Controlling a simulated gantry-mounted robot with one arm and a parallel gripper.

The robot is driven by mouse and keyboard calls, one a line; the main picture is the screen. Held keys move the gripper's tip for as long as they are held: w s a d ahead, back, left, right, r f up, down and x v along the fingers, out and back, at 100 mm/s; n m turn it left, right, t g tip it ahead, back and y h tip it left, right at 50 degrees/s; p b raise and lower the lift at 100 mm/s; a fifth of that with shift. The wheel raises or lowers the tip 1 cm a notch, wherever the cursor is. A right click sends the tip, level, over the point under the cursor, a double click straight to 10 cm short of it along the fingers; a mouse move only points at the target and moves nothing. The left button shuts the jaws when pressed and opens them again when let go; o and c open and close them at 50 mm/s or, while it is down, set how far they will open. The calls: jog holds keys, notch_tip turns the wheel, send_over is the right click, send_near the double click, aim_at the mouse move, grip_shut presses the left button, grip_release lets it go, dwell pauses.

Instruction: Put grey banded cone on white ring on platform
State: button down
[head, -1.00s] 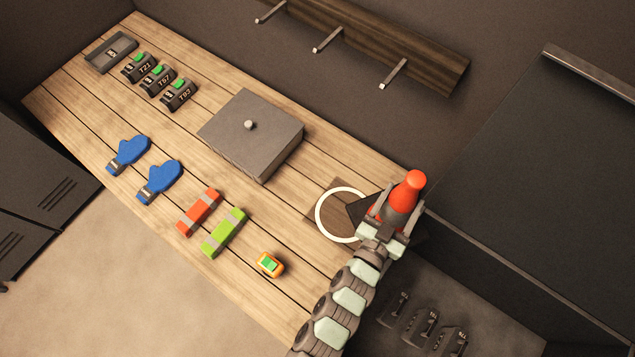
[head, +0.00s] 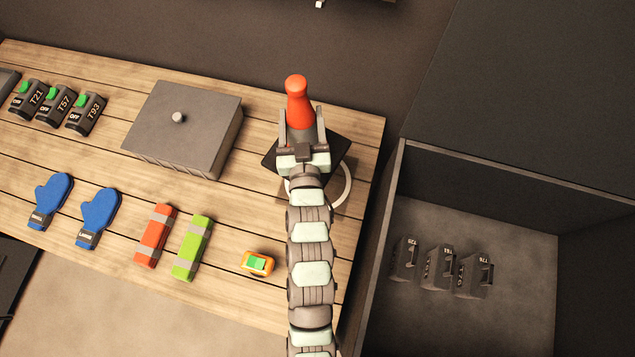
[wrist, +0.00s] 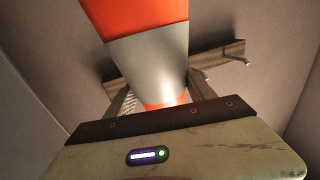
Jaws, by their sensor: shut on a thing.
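The orange cone (head: 298,100) with a grey band is held upright in my gripper (head: 302,135). My gripper is shut on it, and the fingers sit at the grey band. The cone's dark square base shows behind and beside the gripper. In the wrist view the cone's grey band (wrist: 148,62) and orange parts rise between the fingers. My arm and the cone's base hide much of the ring and platform. I cannot tell how high the base is above them.
A grey lidded box (head: 185,125) stands left of the cone. An orange device (head: 257,263) with a green top, a green block (head: 193,248) and a red block (head: 155,236) lie nearer. Blue mitts (head: 98,216) lie further left. A dark bin (head: 480,225) is right of the table.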

jog(key=shift+m+h, duration=0.7)
jog(key=shift+h, duration=0.2)
jog(key=w+d+f+b, duration=0.1)
jog(key=f+b, duration=0.2)
jog(key=b, duration=0.2)
jog(key=w+d+f+b, duration=0.1)
jog(key=f+b, duration=0.2)
jog(key=b, duration=0.3)
jog(key=w+d+f+b, duration=0.1)
jog(key=f+b, duration=0.2)
jog(key=b, duration=0.2)
jog(key=shift+w+d+f, duration=0.1)
jog(key=shift+w+f, duration=0.2)
jog(key=shift+w, duration=0.1)
jog(key=f+b, duration=0.1)
jog(key=b, duration=0.1)
jog(key=shift+w+d+b, duration=0.15)
jog(key=shift+d+b, duration=0.15)
jog(key=shift+d, duration=0.1)
notch_tip(320, 180, down, 20)
jog(key=b, duration=0.4)
jog(key=shift+h+b, duration=0.3)
jog(key=shift+r, duration=0.1)
jog(key=shift+c, duration=1.6)
grip_release()
